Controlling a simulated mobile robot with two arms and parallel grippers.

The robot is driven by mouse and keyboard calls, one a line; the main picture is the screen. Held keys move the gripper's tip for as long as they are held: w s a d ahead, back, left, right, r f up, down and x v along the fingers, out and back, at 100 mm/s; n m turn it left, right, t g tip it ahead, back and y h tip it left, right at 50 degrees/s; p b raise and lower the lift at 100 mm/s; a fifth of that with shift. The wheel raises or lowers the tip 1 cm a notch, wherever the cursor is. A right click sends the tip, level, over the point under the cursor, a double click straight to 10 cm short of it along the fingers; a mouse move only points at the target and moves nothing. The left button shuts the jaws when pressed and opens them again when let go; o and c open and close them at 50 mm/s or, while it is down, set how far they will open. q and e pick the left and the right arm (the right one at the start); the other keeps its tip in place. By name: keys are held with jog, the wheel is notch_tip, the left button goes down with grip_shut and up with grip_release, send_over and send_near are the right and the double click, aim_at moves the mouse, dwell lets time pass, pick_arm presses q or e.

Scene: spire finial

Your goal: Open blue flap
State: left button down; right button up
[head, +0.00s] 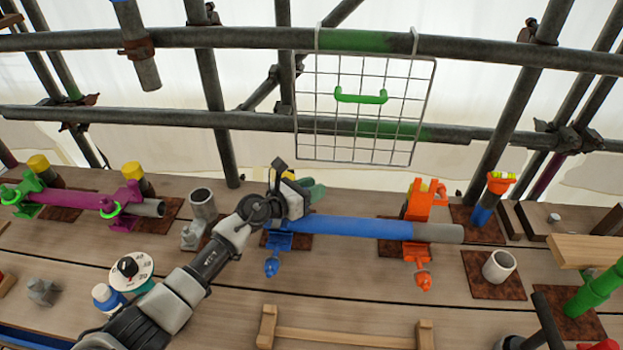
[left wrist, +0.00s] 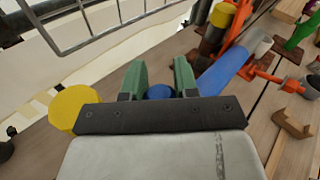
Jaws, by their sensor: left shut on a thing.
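A blue clamp (head: 278,240) sits on the left end of a blue and grey pipe (head: 360,228) that lies across the bench. A blue eyebolt (head: 271,266) hangs at its front. My left gripper (head: 312,189) is over the clamp and hides most of its upper part. In the left wrist view its green fingers (left wrist: 160,82) are on either side of a small blue piece (left wrist: 158,92), which looks like part of the blue flap. How far the flap is raised is hidden. My right gripper is not in view.
An orange clamp (head: 421,200) holds the pipe's right part. A grey cup (head: 202,204) stands left of the clamp. A wooden rack (head: 340,336) lies at the front; the boards between are mostly clear.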

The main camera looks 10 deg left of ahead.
pick_arm(q)
jog(key=shift+w+n+g+y+p, duration=0.7)
jog(key=shift+w+n+g+p, duration=0.65)
jog(key=shift+p, duration=1.3)
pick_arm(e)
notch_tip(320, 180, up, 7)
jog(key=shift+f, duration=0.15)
pick_arm(q)
jog(key=shift+f, duration=0.1)
jog(key=c, duration=0.8)
grip_release()
jog(key=shift+c, duration=0.2)
jog(key=shift+a, duration=0.1)
